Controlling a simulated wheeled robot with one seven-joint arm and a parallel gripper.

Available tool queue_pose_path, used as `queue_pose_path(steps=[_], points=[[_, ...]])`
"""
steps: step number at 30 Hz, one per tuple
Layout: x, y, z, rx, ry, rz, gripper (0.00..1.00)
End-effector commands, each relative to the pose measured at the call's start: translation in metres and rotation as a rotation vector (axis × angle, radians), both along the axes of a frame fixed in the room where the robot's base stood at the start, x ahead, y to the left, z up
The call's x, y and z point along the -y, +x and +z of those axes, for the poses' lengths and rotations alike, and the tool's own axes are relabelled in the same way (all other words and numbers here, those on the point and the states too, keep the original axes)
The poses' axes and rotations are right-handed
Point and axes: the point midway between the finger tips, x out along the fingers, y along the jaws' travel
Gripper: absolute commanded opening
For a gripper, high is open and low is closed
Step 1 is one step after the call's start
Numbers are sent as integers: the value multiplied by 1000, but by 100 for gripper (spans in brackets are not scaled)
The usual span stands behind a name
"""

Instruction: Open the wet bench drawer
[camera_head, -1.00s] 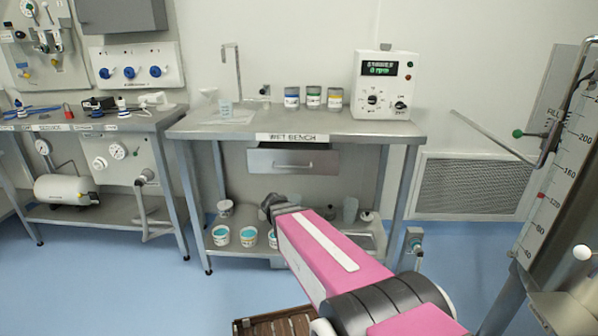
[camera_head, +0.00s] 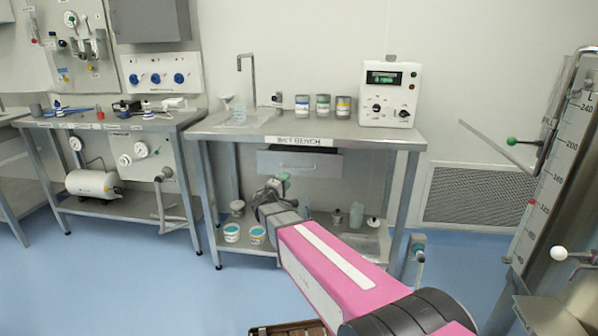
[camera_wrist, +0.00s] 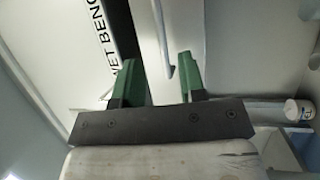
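The wet bench (camera_head: 214,128) is a grey metal table with a "WET BENCH" label on its front edge. Its grey drawer (camera_head: 325,165) sits under that edge and looks shut or nearly so. My gripper (camera_head: 284,178) is just in front of the drawer's lower left part in the head view. In the wrist view my gripper (camera_wrist: 160,80) has its two green fingers apart, with a pale handle bar (camera_wrist: 161,40) between them in the picture. Whether the fingers touch the bar cannot be told. The drawer front (camera_wrist: 187,25) shows behind it.
Jars (camera_head: 322,105) and a white instrument (camera_head: 388,94) stand on the bench top. Tubs (camera_head: 232,232) stand on the lower shelf below my gripper. Bench legs (camera_head: 402,190) flank the drawer. A brown slatted crate (camera_head: 290,329) lies on the floor near me.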

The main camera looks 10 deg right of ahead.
Motion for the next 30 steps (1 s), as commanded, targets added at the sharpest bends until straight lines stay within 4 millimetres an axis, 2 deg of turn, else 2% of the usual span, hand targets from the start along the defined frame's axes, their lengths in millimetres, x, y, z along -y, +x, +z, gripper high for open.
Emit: queue_pose_path(steps=[9,15,21,30], points=[[36,43,9,-1,1,-4,38],[55,63,14,-1,0,-3,38],[62,72,16,-2,1,-1,38],[64,72,16,-2,1,-1,38]])
